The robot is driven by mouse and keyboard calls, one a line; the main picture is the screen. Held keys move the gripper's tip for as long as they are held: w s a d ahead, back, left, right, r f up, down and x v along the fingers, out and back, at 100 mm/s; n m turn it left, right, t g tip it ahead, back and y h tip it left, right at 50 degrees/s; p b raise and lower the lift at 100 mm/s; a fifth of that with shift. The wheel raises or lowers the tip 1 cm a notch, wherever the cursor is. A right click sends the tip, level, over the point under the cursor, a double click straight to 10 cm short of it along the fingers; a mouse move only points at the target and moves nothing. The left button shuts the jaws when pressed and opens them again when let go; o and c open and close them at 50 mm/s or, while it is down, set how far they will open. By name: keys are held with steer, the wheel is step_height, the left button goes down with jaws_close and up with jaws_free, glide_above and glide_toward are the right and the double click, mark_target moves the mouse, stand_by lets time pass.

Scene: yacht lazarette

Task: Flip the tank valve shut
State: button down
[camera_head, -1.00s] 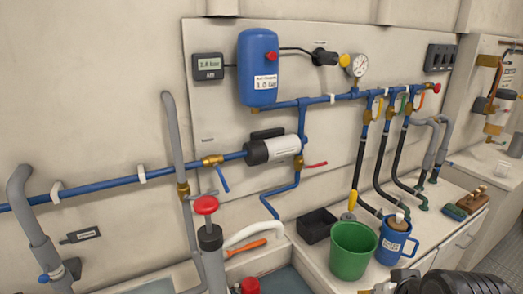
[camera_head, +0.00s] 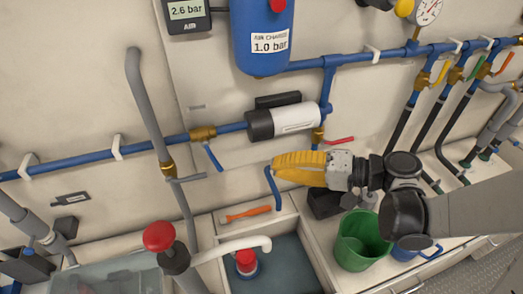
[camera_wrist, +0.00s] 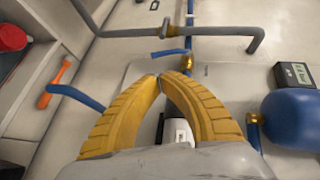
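Which valve is the tank valve is not marked legibly. A brass valve (camera_head: 203,133) with a blue lever (camera_head: 213,157) sits on the blue wall pipe; the lever hangs down at a slant. They also show in the wrist view, valve (camera_wrist: 187,62) and lever (camera_wrist: 170,52), just beyond my fingertips. A brass valve (camera_head: 167,168) with a grey lever (camera_head: 188,178) is on the grey upright pipe. A red-lever valve (camera_head: 340,140) is right of the pump. My gripper (camera_head: 275,168) points left below the pump; in the wrist view its yellow fingertips (camera_wrist: 160,78) meet, with nothing held.
The white pump (camera_head: 295,118) and blue air tank (camera_head: 262,35) are near my gripper. Below are a green bucket (camera_head: 360,240), an orange tool (camera_head: 245,213) and a red-knobbed pump handle (camera_head: 159,236).

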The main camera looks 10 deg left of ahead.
mark_target(220, 169)
steer(key=shift+b+x, duration=1.35)
steer(key=shift+x, duration=5.25)
steer(key=shift+s, duration=0.1)
steer(key=shift+s+a+f+b, duration=0.45)
steer(key=shift+a+f+b, duration=0.25)
steer(key=shift+b, duration=0.4)
steer(key=shift+a+r, duration=0.15)
